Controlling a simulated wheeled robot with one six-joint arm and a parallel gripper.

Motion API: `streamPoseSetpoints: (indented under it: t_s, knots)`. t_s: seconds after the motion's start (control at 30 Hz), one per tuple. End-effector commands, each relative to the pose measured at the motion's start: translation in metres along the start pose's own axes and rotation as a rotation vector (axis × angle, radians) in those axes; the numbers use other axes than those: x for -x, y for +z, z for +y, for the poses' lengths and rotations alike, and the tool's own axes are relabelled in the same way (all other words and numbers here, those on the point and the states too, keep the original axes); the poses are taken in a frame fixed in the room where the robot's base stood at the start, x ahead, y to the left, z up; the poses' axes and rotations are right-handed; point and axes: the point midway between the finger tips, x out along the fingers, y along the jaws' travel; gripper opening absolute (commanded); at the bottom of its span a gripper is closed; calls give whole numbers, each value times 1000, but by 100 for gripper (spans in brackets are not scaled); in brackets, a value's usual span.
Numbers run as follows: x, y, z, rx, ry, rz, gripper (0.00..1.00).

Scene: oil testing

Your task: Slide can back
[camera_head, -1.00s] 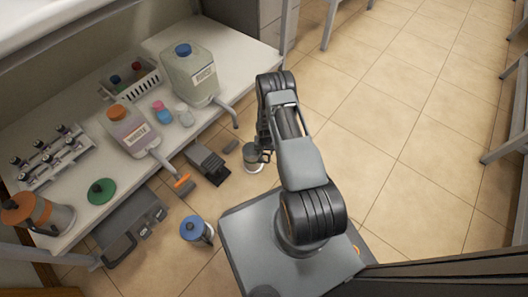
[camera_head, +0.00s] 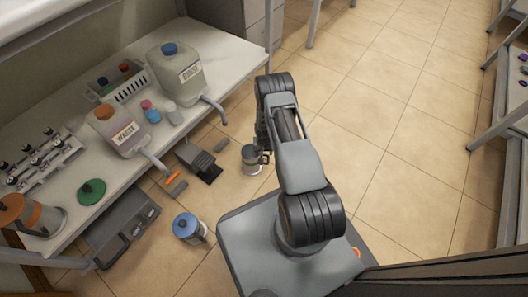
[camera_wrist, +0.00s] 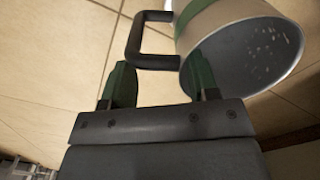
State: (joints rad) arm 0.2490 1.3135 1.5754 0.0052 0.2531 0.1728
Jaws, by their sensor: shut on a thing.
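A metal can (camera_head: 251,160) with a dark top hangs at my gripper (camera_head: 262,149), right of the bench in the head view. In the wrist view the can (camera_wrist: 215,22) has a green band and a black handle (camera_wrist: 137,40), and one grey, speckled round end faces the camera. I cannot tell whether that end is its bottom or its inside. My gripper (camera_wrist: 160,72) has its two green fingers on either side of the handle and is shut on it. The can is tilted in the wrist view.
The bench (camera_head: 225,65) at left bears a large jug (camera_head: 172,75), a pink bottle (camera_head: 118,130), a rack (camera_head: 125,82), a green lid (camera_head: 91,192) and an orange-topped can (camera_head: 36,216). A blue-topped can (camera_head: 188,228) stands near my base. Open tiled floor (camera_head: 390,130) lies to the right.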

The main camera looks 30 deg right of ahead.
Motion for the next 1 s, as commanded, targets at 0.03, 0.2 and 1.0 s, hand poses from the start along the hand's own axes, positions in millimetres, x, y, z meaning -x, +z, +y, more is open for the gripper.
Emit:
streamPoseSetpoints:
  t_s: [0.03,0.2,1.0]
  knots:
    - [0,0,0,0,0,0,10]
    - [0,0,0,0,0,1,66]
    - [58,-1,1,-2,-1,3,84]
